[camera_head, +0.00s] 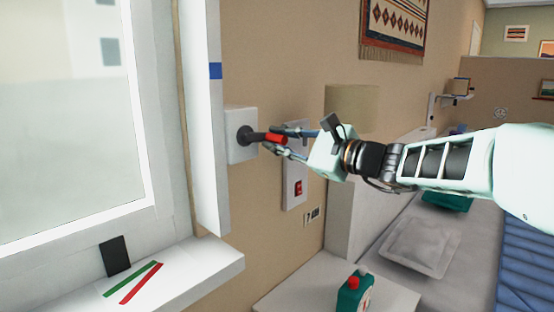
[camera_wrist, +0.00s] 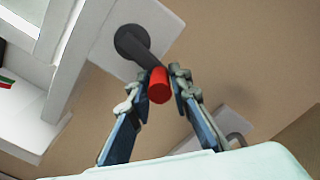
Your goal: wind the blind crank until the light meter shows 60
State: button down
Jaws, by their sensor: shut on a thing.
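The blind crank has a dark hub and arm (camera_head: 246,135) on a white wall plate (camera_head: 236,150) beside the window, with a red handle (camera_head: 276,140). My gripper (camera_head: 277,139) is shut on the red handle. In the wrist view the red handle (camera_wrist: 159,87) shows between the two fingers of my gripper (camera_wrist: 160,80), and the dark hub (camera_wrist: 131,42) lies beyond it. A small dark panel (camera_head: 115,256) stands on the window sill; I cannot tell whether it is the light meter. No meter reading is legible.
A green and a red strip (camera_head: 142,283) lie on the sill (camera_head: 190,272). A white panel with a red switch (camera_head: 298,187) is on the wall just below my gripper. A green bottle (camera_head: 352,294) stands on a white surface below. A bed (camera_head: 440,240) is at the right.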

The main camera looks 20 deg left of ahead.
jog(key=shift+r+n+b, duration=0.35)
jog(key=shift+n+b, duration=0.15)
jog(key=shift+b, duration=0.05)
jog(key=shift+r, duration=0.1)
jog(key=c, duration=1.8)
grip_release()
jog(key=shift+o, duration=0.2)
jog(key=shift+d, duration=0.1)
jog(key=v, duration=1.1)
jog(key=shift+s+d, duration=0.2)
jog(key=shift+d, duration=0.15)
jog(key=shift+c, duration=0.2)
